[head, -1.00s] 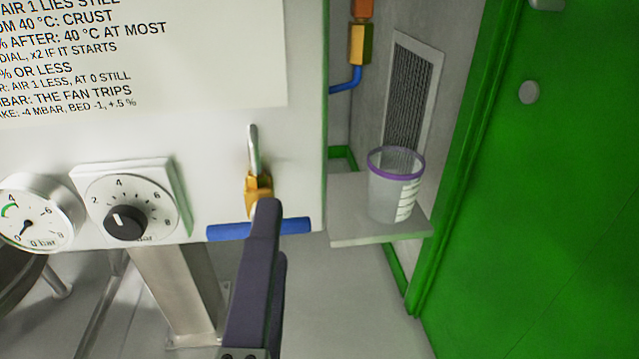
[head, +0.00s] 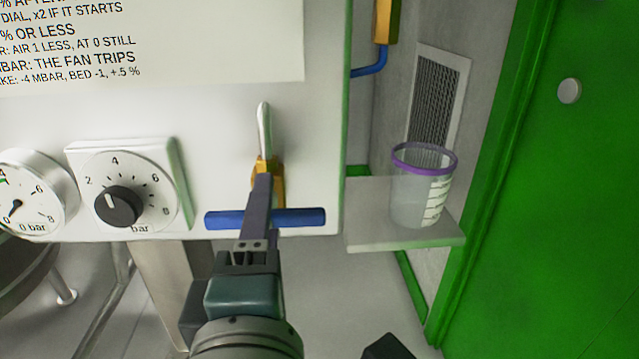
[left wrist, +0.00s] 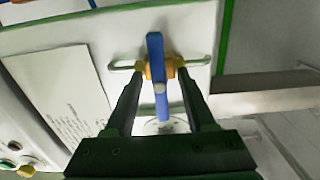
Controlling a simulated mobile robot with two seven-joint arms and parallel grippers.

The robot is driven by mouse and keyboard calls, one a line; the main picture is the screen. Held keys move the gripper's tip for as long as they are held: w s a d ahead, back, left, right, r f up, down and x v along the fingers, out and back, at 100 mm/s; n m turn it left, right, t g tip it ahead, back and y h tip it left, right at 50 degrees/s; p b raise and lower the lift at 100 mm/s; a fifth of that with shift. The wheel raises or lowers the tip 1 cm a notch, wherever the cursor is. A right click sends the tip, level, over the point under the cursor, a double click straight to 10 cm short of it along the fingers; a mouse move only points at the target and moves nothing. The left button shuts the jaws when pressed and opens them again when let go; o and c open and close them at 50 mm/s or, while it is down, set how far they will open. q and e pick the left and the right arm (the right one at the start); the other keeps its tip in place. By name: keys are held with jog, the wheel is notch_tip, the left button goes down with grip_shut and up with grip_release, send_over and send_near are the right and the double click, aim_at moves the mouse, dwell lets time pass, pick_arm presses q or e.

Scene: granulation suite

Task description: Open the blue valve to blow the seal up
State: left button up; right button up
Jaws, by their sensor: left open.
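The blue valve handle (head: 305,217) is a straight bar on a brass body (head: 278,185) at the panel's lower edge. It lies level, crosswise to the upright metal pipe (head: 264,128). My left gripper (head: 262,180) is in front of the valve; its fingers hide the handle's middle and part of the brass body. In the left wrist view the blue handle (left wrist: 155,52) runs lengthwise between the two open fingers (left wrist: 160,80), with a gap on both sides. No contact shows. I do not see my right gripper clearly.
Left of the valve are a black dial knob (head: 119,206) and a round bar gauge (head: 25,195) with its needle near 0. At right a clear beaker with a purple rim (head: 423,190) stands on a small shelf (head: 380,225). A green door (head: 560,200) is beyond.

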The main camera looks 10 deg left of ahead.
pick_arm(q)
jog(key=shift+w, duration=0.1)
grip_shut()
dwell(0.4)
